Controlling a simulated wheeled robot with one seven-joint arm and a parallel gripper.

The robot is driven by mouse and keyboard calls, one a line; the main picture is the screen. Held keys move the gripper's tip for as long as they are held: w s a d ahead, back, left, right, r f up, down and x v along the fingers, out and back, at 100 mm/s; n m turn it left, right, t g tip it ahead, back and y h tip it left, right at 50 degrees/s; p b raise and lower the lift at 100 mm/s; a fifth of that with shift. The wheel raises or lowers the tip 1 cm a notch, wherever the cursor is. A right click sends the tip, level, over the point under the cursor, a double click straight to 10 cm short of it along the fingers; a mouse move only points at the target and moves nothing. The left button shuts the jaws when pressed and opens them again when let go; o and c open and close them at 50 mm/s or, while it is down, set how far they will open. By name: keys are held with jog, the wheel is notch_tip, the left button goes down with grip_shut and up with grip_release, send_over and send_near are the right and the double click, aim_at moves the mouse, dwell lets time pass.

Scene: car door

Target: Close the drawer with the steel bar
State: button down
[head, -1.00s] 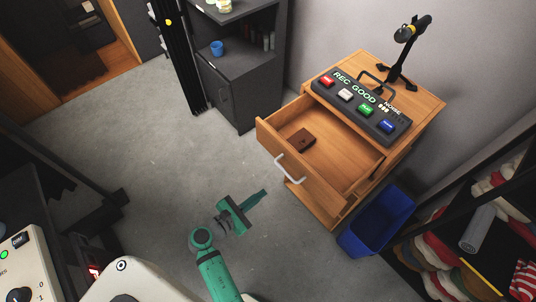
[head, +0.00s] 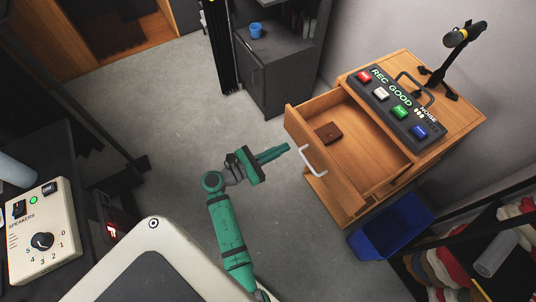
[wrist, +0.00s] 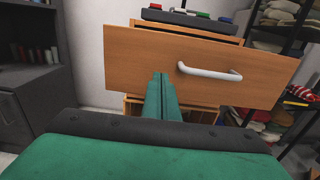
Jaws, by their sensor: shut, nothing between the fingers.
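The wooden drawer (head: 343,150) is pulled far out of its cabinet (head: 455,120), with a brown wallet-like object (head: 328,132) lying inside. Its steel bar handle (head: 314,161) is on the front panel, and it also shows in the wrist view (wrist: 209,73), right of my fingers. My green gripper (head: 287,148) is shut and empty, with its fingertips close to the drawer front, left of the bar. In the wrist view my gripper (wrist: 160,78) points at the lower part of the drawer front (wrist: 140,55). I cannot tell whether the tips touch the panel.
A blue bin (head: 392,228) stands right of the drawer. A dark shelf (head: 283,75) is behind. The grey floor (head: 160,120) at left is clear.

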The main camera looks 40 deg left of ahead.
aim_at(301, 139)
jog(key=shift+x, duration=2.55)
jog(key=shift+s, duration=0.1)
